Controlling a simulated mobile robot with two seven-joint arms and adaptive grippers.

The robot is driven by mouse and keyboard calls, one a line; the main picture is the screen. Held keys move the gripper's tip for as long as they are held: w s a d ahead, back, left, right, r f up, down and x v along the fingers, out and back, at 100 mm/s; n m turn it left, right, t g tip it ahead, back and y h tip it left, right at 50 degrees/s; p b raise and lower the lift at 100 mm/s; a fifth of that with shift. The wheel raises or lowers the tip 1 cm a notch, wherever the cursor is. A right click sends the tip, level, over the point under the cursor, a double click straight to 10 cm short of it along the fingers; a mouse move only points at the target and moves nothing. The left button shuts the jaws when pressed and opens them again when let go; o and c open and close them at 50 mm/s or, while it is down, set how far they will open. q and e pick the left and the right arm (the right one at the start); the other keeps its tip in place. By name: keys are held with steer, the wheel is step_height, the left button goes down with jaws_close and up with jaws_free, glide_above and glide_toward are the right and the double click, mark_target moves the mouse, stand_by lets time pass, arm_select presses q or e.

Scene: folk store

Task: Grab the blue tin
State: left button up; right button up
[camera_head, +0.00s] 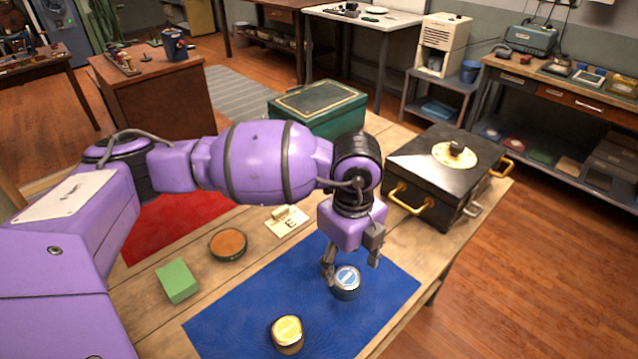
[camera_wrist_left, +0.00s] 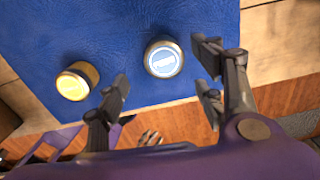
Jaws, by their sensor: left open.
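The blue tin (camera_head: 346,282) is a small round tin with a blue-and-white lid and metal side. It stands upright on the blue mat (camera_head: 240,318). My left gripper (camera_head: 352,266) is open and points down just above and around the tin, one finger on its left, the other on its right. In the left wrist view, the tin (camera_wrist_left: 163,59) lies ahead between the open fingers (camera_wrist_left: 165,75), with a visible gap to each. My right gripper is not in view.
A yellow tin (camera_head: 287,334) stands on the mat's front part. A green block (camera_head: 177,281), a round brown-topped tin (camera_head: 228,244) and a small card (camera_head: 287,222) are to the left. A black box with gold handles (camera_head: 420,178) and a green box (camera_head: 318,102) stand behind.

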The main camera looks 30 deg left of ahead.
mark_target(346, 278)
arm_select(q)
step_height(346, 278, down, 2)
steer(key=shift+s+d, duration=0.1)
steer(key=shift+s, duration=0.05)
steer(key=f, duration=0.4)
steer(key=shift+w+f, duration=0.3)
steer(key=shift+f, duration=0.05)
steer(key=c, duration=1.2)
steer(key=shift+r, duration=0.15)
steer(key=shift+c, duration=0.2)
